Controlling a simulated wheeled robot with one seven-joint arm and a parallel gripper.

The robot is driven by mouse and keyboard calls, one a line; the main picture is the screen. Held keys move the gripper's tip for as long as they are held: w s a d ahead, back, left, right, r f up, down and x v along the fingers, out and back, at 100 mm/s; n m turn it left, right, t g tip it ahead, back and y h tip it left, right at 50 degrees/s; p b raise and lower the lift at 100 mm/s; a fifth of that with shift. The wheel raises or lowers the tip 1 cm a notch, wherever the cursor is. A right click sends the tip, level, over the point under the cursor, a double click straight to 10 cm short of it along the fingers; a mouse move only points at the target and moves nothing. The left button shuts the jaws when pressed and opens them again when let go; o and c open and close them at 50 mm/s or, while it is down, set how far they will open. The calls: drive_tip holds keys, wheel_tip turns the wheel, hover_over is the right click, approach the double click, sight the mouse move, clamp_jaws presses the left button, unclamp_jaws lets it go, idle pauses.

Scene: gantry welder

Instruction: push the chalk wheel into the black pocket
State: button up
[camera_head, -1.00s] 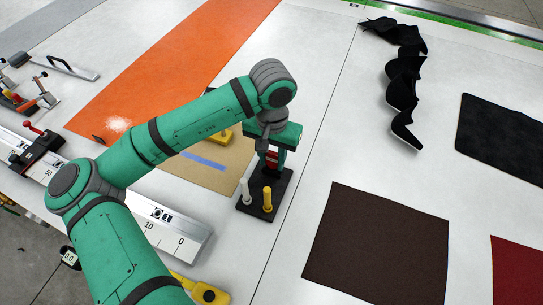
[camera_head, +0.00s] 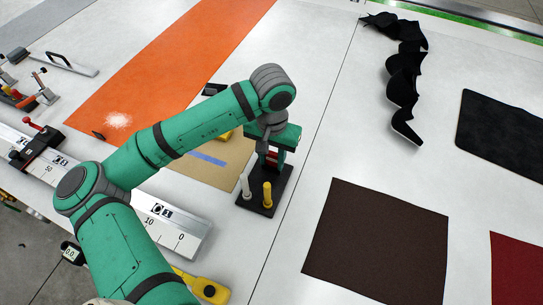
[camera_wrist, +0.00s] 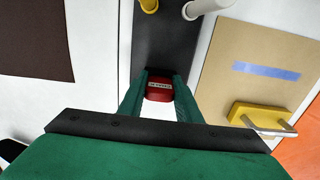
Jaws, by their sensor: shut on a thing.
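A red block-like piece with a pale label, which I take to be the chalk wheel (camera_wrist: 159,88), sits between my gripper's (camera_wrist: 160,95) two green fingers. A little of its red also shows in the head view (camera_head: 272,158). My gripper is shut on it, over the far part of a black holder (camera_head: 256,205). The holder also shows in the wrist view (camera_wrist: 165,45). I take the black pocket to be in this holder; its opening is hidden by the piece and fingers. I cannot tell how deep the piece sits.
A white stick (camera_head: 247,187) and a yellow stick (camera_head: 267,194) stand upright in the holder's near part. A tan board (camera_head: 215,172) with a blue strip lies to the left. A ruled rail (camera_head: 180,232) lies in front. A brown mat (camera_head: 375,240) lies to the right.

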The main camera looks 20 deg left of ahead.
drive_tip(key=o, duration=1.2)
drive_tip(key=shift+c, duration=0.2)
wheel_tip(320, 180, up, 11)
drive_tip(key=shift+f, duration=0.1)
